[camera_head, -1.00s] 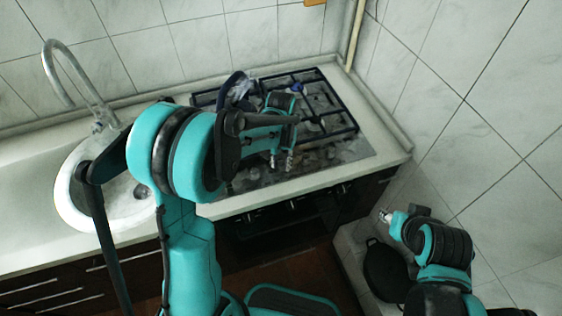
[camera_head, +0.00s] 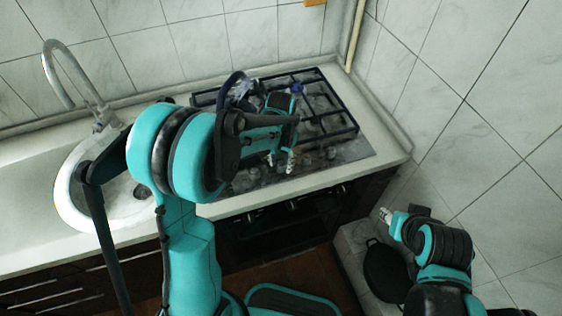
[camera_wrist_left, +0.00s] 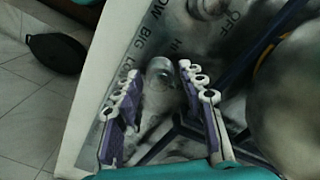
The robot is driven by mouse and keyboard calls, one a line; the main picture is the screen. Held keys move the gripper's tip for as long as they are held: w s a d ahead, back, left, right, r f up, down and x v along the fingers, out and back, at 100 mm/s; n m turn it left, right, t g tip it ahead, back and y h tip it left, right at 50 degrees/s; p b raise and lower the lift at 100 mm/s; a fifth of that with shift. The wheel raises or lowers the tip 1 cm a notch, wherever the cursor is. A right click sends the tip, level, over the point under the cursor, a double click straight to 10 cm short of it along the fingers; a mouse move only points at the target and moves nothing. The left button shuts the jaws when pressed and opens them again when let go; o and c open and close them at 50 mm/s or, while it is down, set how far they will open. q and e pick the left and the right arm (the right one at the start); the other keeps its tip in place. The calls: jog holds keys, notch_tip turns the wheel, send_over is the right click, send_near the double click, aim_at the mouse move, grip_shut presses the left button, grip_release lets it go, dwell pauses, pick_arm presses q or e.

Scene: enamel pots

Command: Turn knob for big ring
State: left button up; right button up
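In the left wrist view, a grey knob (camera_wrist_left: 160,72) stands on the metal hob panel, beside printed letters that include BIG. My left gripper (camera_wrist_left: 157,72) is open, with its purple-and-white fingers on either side of this knob. Whether either finger touches it I cannot tell. In the head view, my left gripper (camera_head: 280,162) points down at the front of the stove (camera_head: 345,150), and its arm hides part of the hob. My right gripper (camera_head: 384,214) is at the right, away from the stove; its finger opening is too small to judge.
Another knob (camera_wrist_left: 207,8) shows near the OFF print. Black grates (camera_head: 335,108) cover the hob. A large dark rounded thing (camera_wrist_left: 285,95) is close at the right of the wrist view. A round sink (camera_head: 75,205) is left; a black pan (camera_head: 385,268) lies low at right.

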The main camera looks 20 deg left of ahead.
pick_arm(q)
jog(key=shift+r, duration=0.1)
notch_tip(320, 180, up, 12)
dwell(0.6)
jog(key=shift+s, duration=0.1)
dwell(0.3)
jog(key=s+a+n+t, duration=0.2)
jog(key=s+t, duration=0.5)
jog(key=s, duration=0.9)
jog(key=shift+s+a+r, duration=0.3)
jog(key=shift+s+r, duration=0.05)
jog(key=shift+s, duration=0.05)
dwell(0.6)
